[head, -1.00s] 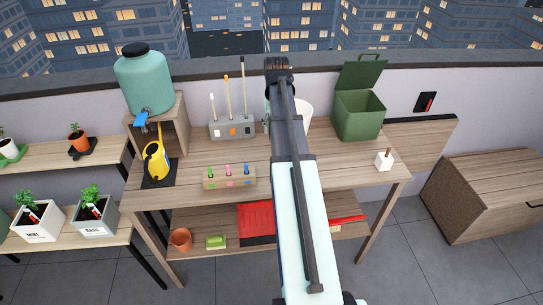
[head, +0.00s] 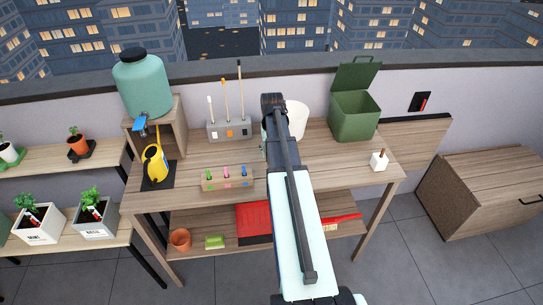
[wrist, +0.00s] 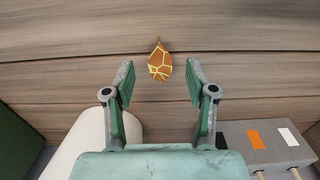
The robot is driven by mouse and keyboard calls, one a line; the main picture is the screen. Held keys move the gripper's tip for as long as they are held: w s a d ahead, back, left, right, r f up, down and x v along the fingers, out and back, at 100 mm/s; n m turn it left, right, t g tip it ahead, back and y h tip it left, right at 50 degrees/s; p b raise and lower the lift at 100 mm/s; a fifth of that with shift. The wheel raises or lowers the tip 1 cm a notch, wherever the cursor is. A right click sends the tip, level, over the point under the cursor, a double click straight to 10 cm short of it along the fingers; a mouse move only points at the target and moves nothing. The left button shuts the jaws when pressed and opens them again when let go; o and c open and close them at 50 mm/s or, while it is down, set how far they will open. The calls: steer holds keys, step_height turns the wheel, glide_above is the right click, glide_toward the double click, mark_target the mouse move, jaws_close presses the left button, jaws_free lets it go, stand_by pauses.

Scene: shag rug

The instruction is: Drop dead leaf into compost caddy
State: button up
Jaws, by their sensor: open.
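The dead leaf (wrist: 160,66), brown-orange with yellow veins, lies on the wooden bench top in the wrist view. My gripper (wrist: 160,82) is open and empty, its two fingers on either side of the line to the leaf, which shows just beyond the fingertips. I cannot tell the height gap exactly. The compost caddy (head: 353,118) is a green bin at the back right of the bench in the head view, its lid standing open. Its green side also shows at the left edge of the wrist view (wrist: 14,145). In the head view my arm hides the leaf and fingers.
A white pot (head: 297,120) stands between my arm and the caddy. A grey tool holder (head: 230,130) with upright sticks is left of my arm. A marker block (head: 228,180) and a small white block (head: 379,160) sit nearer the front. The bench's right part is mostly clear.

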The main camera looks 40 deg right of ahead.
steer(key=shift+f, duration=0.95)
steer(key=c, duration=0.8)
steer(key=shift+r, duration=0.2)
steer(key=shift+c, duration=0.2)
